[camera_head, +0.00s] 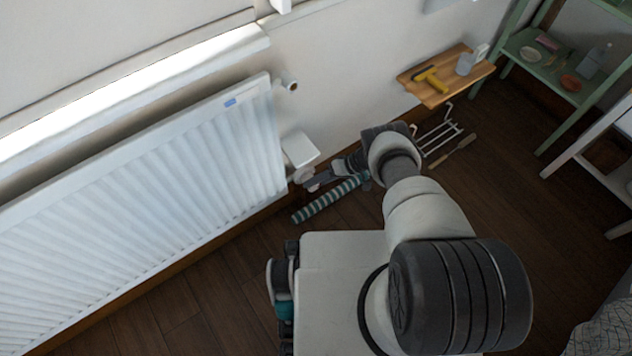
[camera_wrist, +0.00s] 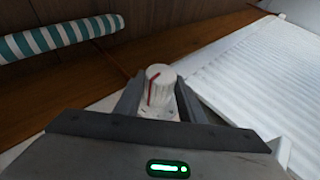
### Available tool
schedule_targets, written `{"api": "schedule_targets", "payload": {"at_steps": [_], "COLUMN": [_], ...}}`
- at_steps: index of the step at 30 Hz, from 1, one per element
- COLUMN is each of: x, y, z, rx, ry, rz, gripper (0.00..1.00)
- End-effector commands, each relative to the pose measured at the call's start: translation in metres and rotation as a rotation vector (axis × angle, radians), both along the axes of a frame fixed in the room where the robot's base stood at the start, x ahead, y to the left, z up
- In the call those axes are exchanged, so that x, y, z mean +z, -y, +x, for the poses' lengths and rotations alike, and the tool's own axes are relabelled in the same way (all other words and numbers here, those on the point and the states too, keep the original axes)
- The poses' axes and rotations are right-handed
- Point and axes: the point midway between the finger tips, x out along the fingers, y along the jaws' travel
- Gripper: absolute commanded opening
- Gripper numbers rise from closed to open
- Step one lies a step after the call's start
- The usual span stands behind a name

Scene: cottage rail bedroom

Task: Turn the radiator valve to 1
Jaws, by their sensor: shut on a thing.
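The radiator (camera_head: 150,170) is white and ribbed and stands along the wall at the left of the head view; part of it shows at the right of the wrist view (camera_wrist: 255,80). The radiator valve (camera_wrist: 158,88) is a small white ribbed knob with a red line on it, in the middle of the wrist view. My gripper (camera_wrist: 158,100) is at the valve, its two fingers closed on either side of the knob. In the head view my gripper (camera_head: 310,181) reaches the radiator's lower right end, where the valve is mostly hidden. I cannot read any numbers on the knob.
A teal-and-white striped roll (camera_head: 330,198) lies on the floor close to my gripper; it also shows in the wrist view (camera_wrist: 60,37). A white box (camera_head: 300,148) is just above my gripper. A wooden shelf (camera_head: 445,75) holds a yellow tool. A white rack (camera_head: 440,137) stands below it.

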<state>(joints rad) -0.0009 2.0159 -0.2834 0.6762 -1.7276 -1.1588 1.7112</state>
Motion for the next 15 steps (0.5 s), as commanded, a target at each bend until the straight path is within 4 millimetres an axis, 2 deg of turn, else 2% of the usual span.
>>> {"api": "schedule_targets", "payload": {"at_steps": [1,3,4,15], "x": [0.0007,0.0006,0.0006,0.0046], "y": [-0.0006,-0.0006,-0.0006,0.0039], "z": [0.0020,0.0018,0.0017,0.0014], "rx": [-0.004,-0.003,-0.003,-0.002], "ry": [0.003,0.003,0.003,0.001], "rz": [0.001,0.001,0.001,0.000], "gripper": [0.41,0.53,0.55,0.55]}}
